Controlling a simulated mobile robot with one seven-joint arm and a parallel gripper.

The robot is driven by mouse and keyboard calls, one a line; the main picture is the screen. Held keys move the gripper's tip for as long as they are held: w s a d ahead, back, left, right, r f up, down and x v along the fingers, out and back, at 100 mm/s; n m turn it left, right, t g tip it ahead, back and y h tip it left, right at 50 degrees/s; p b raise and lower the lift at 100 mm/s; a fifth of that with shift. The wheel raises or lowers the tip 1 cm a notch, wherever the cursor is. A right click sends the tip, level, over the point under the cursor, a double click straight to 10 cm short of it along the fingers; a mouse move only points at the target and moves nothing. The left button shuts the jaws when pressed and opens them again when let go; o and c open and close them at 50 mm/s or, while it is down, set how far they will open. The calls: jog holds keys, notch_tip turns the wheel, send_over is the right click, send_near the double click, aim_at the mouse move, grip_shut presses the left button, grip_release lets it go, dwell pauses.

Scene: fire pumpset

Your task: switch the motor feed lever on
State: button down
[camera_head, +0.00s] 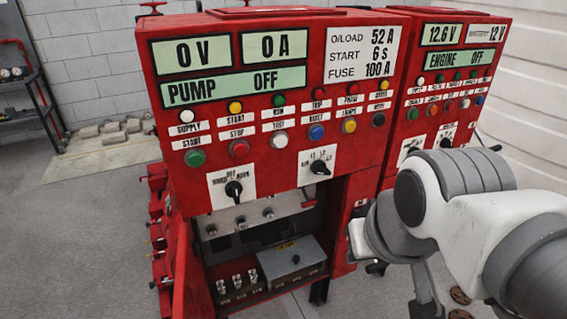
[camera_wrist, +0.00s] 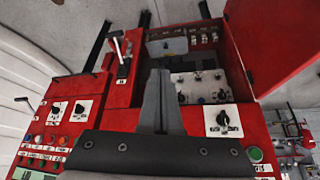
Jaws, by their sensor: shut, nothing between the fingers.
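In the wrist view, which shows the cabinet upside down, a lever (camera_wrist: 118,48) with a pale handle stands on a narrow red panel left of the open compartment. It looks like the motor feed lever. A small label (camera_wrist: 122,71) is beside it, too small to read. My gripper (camera_wrist: 160,74) is shut and empty, its dark fingers pointing toward the cabinet. In the picture the fingertips are right of the lever and appear apart from it. In the head view my arm covers much of this area, and I cannot make out the lever there.
The red pump cabinet (camera_head: 228,135) shows 0 V, 0 A and PUMP OFF. Its open lower compartment holds a grey box (camera_head: 293,258). A red door (camera_wrist: 268,42) stands open beside it. The engine cabinet (camera_head: 453,92) reads ENGINE OFF. Floor at left is mostly clear.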

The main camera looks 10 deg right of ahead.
notch_tip(320, 180, down, 18)
jog(key=a+r+g+b, duration=0.1)
jog(key=g+b, duration=0.1)
jog(key=b, duration=1.1)
jog(key=w+a+f+m+g+y, duration=0.55)
jog(key=a+f+g+y, duration=0.25)
jog(key=a+y, duration=0.4)
jog(key=w+d+m+t+y, duration=0.1)
jog(key=w+m+t+y, duration=0.8)
jog(key=w, duration=0.4)
jog(key=w+d+f+m+t+h, duration=0.2)
jog(key=w+d+m+t+h, duration=0.2)
jog(key=m+t, duration=0.5)
jog(key=w+d+f+m+t+h, duration=0.3)
jog(key=w+d+m+t+h, duration=0.2)
jog(key=d+m+t+h, duration=0.4)
jog(key=shift+w+d+f+t+p, duration=0.25)
jog(key=shift+d+t+p, duration=0.3)
jog(key=shift+t, duration=0.55)
